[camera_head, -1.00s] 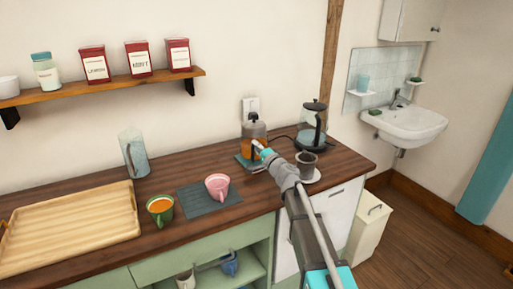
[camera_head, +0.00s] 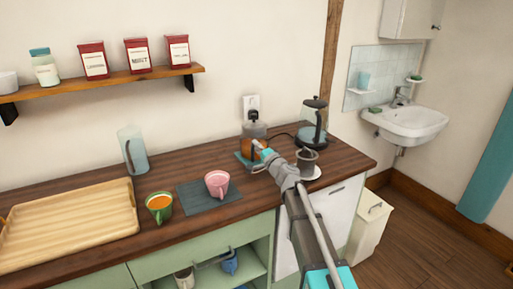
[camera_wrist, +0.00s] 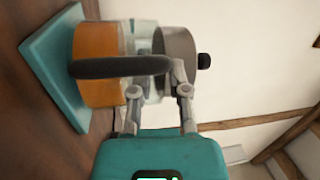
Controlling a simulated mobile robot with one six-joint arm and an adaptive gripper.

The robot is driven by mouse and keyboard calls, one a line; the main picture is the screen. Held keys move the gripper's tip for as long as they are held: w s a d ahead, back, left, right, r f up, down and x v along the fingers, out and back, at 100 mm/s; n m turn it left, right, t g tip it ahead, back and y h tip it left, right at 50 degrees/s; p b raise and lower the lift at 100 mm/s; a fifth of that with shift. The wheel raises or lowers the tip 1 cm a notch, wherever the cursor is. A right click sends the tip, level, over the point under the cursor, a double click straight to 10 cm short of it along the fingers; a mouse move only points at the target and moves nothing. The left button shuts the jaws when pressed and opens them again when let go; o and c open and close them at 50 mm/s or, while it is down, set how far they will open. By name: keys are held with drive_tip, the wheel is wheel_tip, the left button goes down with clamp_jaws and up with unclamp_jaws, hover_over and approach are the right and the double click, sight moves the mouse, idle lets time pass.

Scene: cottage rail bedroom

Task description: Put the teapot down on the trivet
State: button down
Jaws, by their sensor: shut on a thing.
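The teapot (camera_head: 248,146) is clear glass with orange tea, a grey lid and a dark handle. In the wrist view the teapot (camera_wrist: 97,92) appears sideways, its base at or very close to the teal trivet (camera_wrist: 48,62); I cannot tell whether they touch. In the head view the trivet (camera_head: 241,158) lies under the teapot on the counter, partly hidden by it. My gripper (camera_head: 262,151) is shut on the teapot's handle, and its fingers also show in the wrist view (camera_wrist: 158,85).
A dark cup (camera_head: 306,160) on a white saucer stands close to the right of my arm. A glass kettle (camera_head: 313,125) is behind it.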

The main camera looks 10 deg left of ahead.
drive_tip(key=shift+f, duration=0.2)
drive_tip(key=shift+a, duration=0.1)
idle(0.4)
drive_tip(key=c, duration=0.5)
unclamp_jaws()
drive_tip(key=shift+c, duration=0.2)
